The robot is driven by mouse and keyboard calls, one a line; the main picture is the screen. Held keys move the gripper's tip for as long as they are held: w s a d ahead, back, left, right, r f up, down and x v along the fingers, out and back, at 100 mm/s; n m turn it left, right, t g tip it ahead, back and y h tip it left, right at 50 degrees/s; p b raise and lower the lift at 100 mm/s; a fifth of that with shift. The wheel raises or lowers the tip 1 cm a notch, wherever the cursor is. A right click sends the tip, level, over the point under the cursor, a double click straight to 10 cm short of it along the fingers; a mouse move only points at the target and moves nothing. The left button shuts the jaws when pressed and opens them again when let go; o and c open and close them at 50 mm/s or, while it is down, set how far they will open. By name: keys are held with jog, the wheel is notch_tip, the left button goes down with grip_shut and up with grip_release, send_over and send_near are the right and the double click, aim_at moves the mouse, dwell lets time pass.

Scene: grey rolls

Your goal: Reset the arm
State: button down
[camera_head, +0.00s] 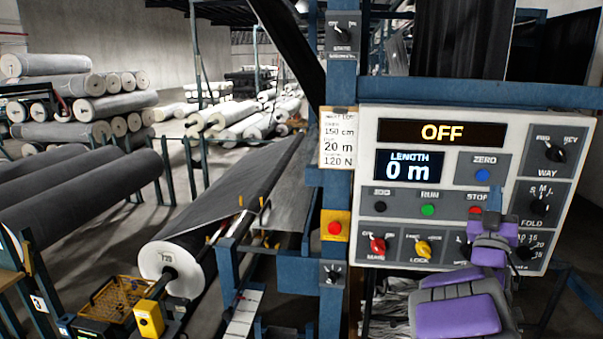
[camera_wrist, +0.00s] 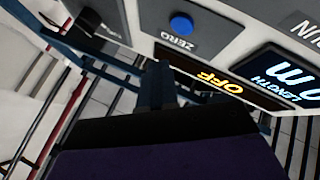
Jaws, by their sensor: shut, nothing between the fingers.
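My arm, purple and grey, rises at the lower right of the head view, in front of a white control panel (camera_head: 368,170). My gripper (camera_head: 494,197) points up near the red STOP button (camera_head: 475,211) and partly covers the panel's lower right. Its fingers are small there. In the wrist view my gripper (camera_wrist: 158,82) is a dark shape with its fingers together and nothing seen between them. The panel shows there tilted, with the blue ZERO button (camera_wrist: 181,24) beyond the fingers. I cannot tell whether the gripper touches the panel.
The panel display (camera_head: 441,132) reads OFF and the length display (camera_head: 409,166) reads 0 m. Knobs line the panel's lower edge and right side. A blue post (camera_head: 337,215) stands left of it. A large fabric roll (camera_head: 172,267) lies further left, with stacked rolls behind.

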jog(key=s+a+f+g+y, duration=0.5)
jog(key=s+a+f+g, duration=0.15)
jog(key=a+f, duration=0.4)
jog(key=s+a+f+g+y, duration=0.5)
jog(key=a+f+g, duration=0.2)
jog(key=a+f, duration=0.35)
jog(key=s+a+f+n+g+y, duration=0.1)
jog(key=s+a+g, duration=0.2)
jog(key=s, duration=0.6)
jog(key=s+a+f+n+g+y, duration=0.1)
jog(key=s+a+f+g, duration=0.1)
jog(key=s+a, duration=0.4)
jog(key=s+a+f+n+g+y, duration=0.1)
jog(key=s+a+g, duration=0.3)
jog(key=s, duration=1)
jog(key=shift+s+a+f+g+y, duration=0.25)
jog(key=shift+a+f+g+y, duration=0.15)
jog(key=shift+a, duration=0.35)
